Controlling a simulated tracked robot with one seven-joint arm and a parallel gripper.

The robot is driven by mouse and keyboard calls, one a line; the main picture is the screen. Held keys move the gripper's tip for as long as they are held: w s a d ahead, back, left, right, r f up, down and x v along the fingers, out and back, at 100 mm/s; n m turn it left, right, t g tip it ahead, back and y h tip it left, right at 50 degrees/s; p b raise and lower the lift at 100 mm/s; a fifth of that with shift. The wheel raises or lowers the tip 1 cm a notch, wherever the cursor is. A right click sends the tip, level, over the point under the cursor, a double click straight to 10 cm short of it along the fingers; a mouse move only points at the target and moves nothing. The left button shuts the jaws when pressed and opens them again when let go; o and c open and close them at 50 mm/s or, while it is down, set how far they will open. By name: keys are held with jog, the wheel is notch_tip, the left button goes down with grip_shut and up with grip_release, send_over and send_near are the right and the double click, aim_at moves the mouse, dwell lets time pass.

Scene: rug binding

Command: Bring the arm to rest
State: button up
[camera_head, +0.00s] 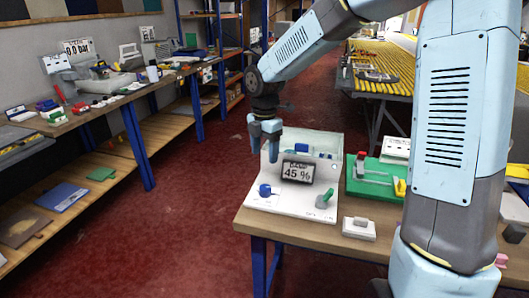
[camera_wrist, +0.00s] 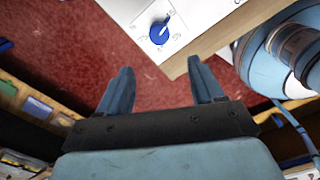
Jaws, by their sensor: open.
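My gripper (camera_head: 265,139) hangs at the end of my bent blue-grey arm, pointing down, in the head view. It is above and behind the left part of a white panel device (camera_head: 283,203) on the near bench. In the wrist view my gripper (camera_wrist: 162,88) shows two blue fingers spread apart with nothing between them. Red floor lies beyond the fingertips. The device's blue knob (camera_wrist: 160,32) with a white pointer is ahead of the fingertips, apart from them.
The near bench (camera_head: 262,228) carries the device with a display reading 45 %, a green board (camera_head: 372,190) and a small white switch block (camera_head: 359,228). A long cluttered workbench (camera_head: 105,108) runs along the left. Red floor (camera_head: 200,225) between is clear.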

jog(key=s+d+r+m+t, duration=0.2)
jog(key=s+d+r+m, duration=0.5)
jog(key=s+m, duration=0.5)
jog(key=s+d+r+m+t, duration=0.3)
jog(key=s+d+r+m, duration=0.4)
jog(key=s+d+m, duration=0.5)
jog(key=shift+s+r+m+t, duration=0.25)
jog(key=shift+s+m, duration=0.4)
jog(key=shift+m, duration=0.45)
